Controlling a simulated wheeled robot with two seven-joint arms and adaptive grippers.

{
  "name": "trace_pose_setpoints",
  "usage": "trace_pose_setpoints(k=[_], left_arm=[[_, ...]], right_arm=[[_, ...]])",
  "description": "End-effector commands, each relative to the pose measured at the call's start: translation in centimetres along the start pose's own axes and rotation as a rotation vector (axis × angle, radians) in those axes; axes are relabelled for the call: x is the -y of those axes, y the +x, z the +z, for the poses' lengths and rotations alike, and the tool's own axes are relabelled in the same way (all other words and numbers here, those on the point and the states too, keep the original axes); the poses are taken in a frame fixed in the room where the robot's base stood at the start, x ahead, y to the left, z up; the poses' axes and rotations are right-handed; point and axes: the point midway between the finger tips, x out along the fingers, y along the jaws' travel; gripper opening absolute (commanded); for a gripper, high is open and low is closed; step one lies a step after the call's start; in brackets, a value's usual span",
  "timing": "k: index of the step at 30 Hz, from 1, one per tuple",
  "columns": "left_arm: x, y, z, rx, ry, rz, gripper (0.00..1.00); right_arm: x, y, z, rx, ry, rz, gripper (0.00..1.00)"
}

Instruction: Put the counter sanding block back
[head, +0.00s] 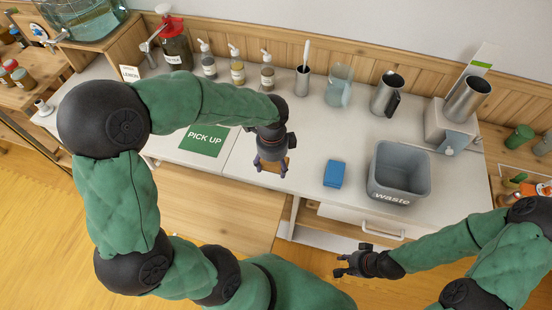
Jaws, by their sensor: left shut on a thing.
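My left gripper (272,162) points down over the front edge of the counter, between the green pick-up mat and the blue block. It is shut on a small tan-orange block (271,167), which looks like the sanding block; the fingers and wrist hide much of it. I cannot tell whether the block touches the counter (240,165). My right gripper (343,266) is in front of the counter, low at the right, empty, with its fingers apart.
A blue block (334,174) lies on the counter beside the grey waste bin (400,168). A green "PICK UP" mat (204,141) lies to the left. Pump bottles (238,72), a jug (338,86) and metal cups (386,95) line the back. The counter's middle is clear.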

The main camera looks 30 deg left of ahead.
Motion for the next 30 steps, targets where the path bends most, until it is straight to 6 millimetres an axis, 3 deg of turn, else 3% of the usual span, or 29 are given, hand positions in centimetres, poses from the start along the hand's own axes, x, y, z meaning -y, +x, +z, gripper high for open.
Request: trace_pose_setpoints(k=[5,12,22,30], left_arm=[[3.8,2.0,1.0,0.0,-0.002,0.001,0.42],[6.6,5.7,1.8,0.0,0.0,0.001,0.42],[8.2,7.5,2.2,0.0,0.0,0.0,0.42],[8.4,10.7,2.3,0.0,0.001,-0.001,0.42]], right_arm=[[-0.3,0.9,0.0,0.0,0.0,0.0,0.32],[-0.7,1.9,-0.1,0.0,0.0,0.0,0.32],[-0.8,2.4,-0.1,0.0,0.0,0.0,0.32],[-1.2,3.2,-0.1,0.0,0.0,0.0,0.32]])
